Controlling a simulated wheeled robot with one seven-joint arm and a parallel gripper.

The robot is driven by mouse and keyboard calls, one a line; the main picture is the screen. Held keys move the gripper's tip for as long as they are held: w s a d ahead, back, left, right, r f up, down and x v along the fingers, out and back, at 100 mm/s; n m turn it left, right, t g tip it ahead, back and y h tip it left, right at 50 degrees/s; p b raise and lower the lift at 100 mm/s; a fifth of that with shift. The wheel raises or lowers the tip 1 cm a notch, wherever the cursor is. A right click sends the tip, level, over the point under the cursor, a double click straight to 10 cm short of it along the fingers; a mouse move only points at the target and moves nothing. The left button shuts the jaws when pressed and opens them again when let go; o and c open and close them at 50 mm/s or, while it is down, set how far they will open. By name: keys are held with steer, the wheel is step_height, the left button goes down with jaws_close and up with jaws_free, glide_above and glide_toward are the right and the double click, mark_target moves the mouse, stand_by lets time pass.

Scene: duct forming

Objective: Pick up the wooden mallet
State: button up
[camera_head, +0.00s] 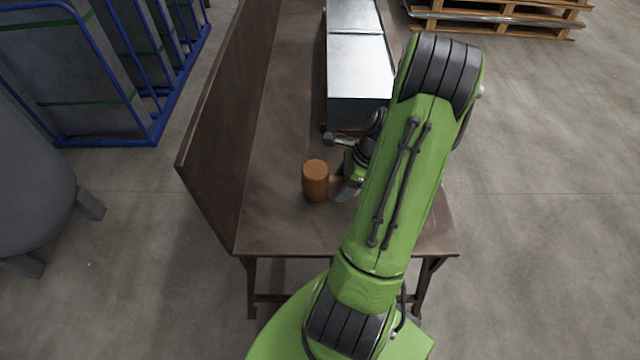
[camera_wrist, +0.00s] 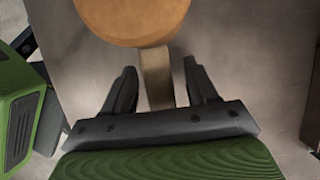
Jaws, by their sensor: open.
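The wooden mallet (camera_head: 315,181) lies on the brown table (camera_head: 290,232), its round orange-brown head to the left of my gripper (camera_head: 347,166). In the wrist view the mallet's head (camera_wrist: 133,18) is at the top, cut off by the frame edge. Its pale handle (camera_wrist: 156,78) runs down from the head, between the two dark fingers of my gripper (camera_wrist: 160,80). The fingers are open, one on each side of the handle, with a gap showing on both sides. My arm hides the far end of the handle in the head view.
Shiny metal duct pieces (camera_head: 358,65) stand on the table behind my gripper. A tall brown panel (camera_head: 225,135) runs along the table's left edge. The table's front left is clear. Blue racks (camera_head: 150,110) and a wooden pallet (camera_head: 500,18) stand on the floor beyond.

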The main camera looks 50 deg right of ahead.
steer(key=shift+w+a+f, duration=0.1)
steer(key=shift+w+f, duration=0.05)
steer(key=shift+f, duration=0.3)
jaws_close()
steer(key=shift+r, duration=0.1)
step_height(320, 180, up, 10)
steer(key=p, duration=0.3)
